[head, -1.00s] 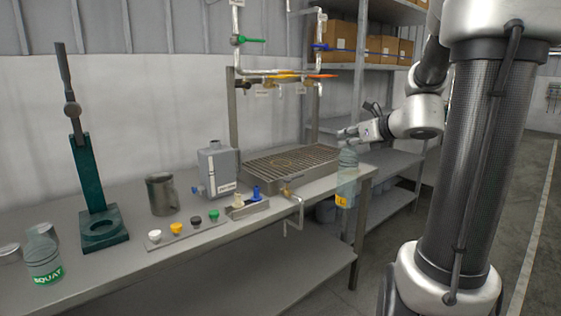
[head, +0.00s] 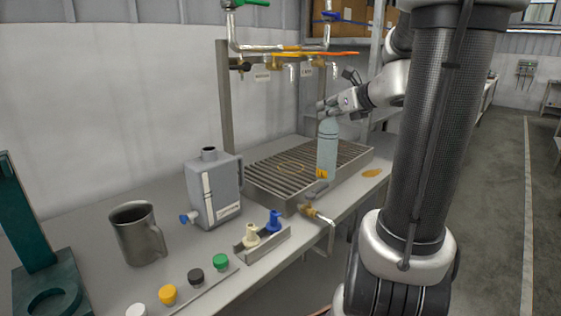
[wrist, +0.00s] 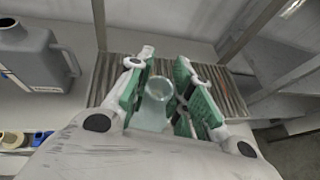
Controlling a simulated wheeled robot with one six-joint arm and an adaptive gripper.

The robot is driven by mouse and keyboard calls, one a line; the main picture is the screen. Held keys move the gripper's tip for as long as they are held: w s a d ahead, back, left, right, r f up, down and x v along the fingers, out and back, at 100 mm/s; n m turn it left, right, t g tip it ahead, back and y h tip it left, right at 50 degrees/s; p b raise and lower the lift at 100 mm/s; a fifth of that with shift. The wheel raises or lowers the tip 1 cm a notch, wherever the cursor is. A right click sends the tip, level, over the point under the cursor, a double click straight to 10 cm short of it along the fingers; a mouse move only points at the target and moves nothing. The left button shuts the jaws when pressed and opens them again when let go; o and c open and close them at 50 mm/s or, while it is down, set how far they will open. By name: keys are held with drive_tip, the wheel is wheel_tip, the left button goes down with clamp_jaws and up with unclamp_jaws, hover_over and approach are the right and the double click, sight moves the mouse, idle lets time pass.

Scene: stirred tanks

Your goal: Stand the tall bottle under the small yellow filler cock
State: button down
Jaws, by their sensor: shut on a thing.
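The tall bottle (head: 327,150) is clear pale blue-green with an orange label low down. My gripper (head: 330,108) is shut on its upper part and holds it upright. In the wrist view the bottle mouth (wrist: 160,88) shows between the green finger pads of my gripper (wrist: 163,80). The bottle appears in front of the right part of the slatted drip tray (head: 262,188); whether its base touches anything, I cannot tell. Above the tray, a pipe carries a yellow-handled cock (head: 284,54) and an orange-handled one, with labels and spouts. A ring mark shows on the slats.
A grey jug (head: 213,190) and a metal mug (head: 137,235) stand left of the tray. A brass tap (head: 318,214) juts out at the bench's front edge. Blue and cream plugs (head: 273,220) and coloured knobs (head: 221,261) lie nearby. A post (head: 223,100) rises behind the tray.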

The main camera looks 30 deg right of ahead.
drive_tip(key=r+x, duration=0.2)
drive_tip(key=x, duration=0.7)
drive_tip(key=w+r+x, duration=0.1)
drive_tip(key=x, duration=0.8)
drive_tip(key=shift+w+a+r, duration=0.15)
drive_tip(key=shift+w+r, duration=0.1)
drive_tip(key=shift+w, duration=0.3)
drive_tip(key=shift+f, duration=0.1)
drive_tip(key=c, duration=1.3)
unclamp_jaws()
